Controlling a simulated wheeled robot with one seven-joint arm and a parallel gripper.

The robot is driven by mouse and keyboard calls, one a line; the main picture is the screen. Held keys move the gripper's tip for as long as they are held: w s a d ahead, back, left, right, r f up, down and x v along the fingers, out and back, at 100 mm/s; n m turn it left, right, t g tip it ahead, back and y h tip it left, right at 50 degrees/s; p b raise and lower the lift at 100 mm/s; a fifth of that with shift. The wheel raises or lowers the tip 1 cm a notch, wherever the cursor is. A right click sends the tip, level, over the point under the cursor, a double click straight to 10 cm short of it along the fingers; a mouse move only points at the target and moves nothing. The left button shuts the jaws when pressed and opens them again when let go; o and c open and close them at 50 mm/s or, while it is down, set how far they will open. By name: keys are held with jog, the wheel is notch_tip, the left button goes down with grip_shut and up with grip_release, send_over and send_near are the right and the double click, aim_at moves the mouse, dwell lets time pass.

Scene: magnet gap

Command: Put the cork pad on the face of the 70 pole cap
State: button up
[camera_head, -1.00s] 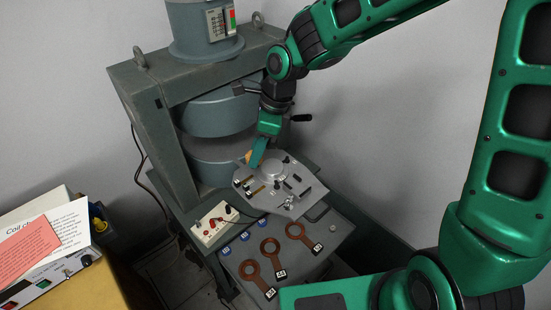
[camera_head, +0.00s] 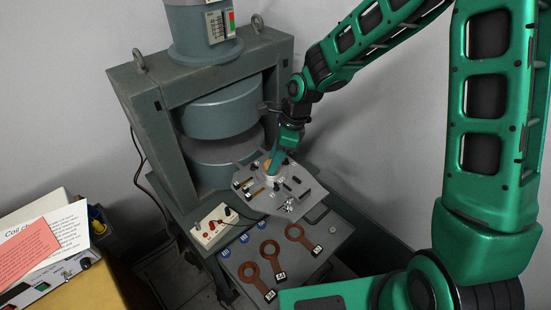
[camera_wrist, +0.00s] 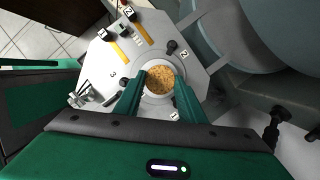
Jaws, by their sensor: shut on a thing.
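The round, orange-brown cork pad (camera_wrist: 160,79) is between the fingertips of my gripper (camera_wrist: 161,83) in the wrist view. My gripper (camera_head: 274,165) is shut on it above the grey plate (camera_head: 257,205). A pale round cap (camera_wrist: 160,97) shows as a ring around the pad in the wrist view, so the pad is over its middle. I cannot tell whether the pad touches the cap. I cannot read a 70 on it. In the head view the cap (camera_head: 273,178) is partly hidden by my fingers.
The plate carries knobs, small posts and number tags. The large magnet (camera_head: 220,112) with its open gap stands behind and left. A terminal box (camera_head: 214,225) is left of the plate. Copper-coloured ring pieces (camera_head: 269,247) lie on the shelf in front.

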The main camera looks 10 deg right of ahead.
jog(key=o, duration=1)
jog(key=shift+r, duration=0.1)
jog(key=v, duration=1.2)
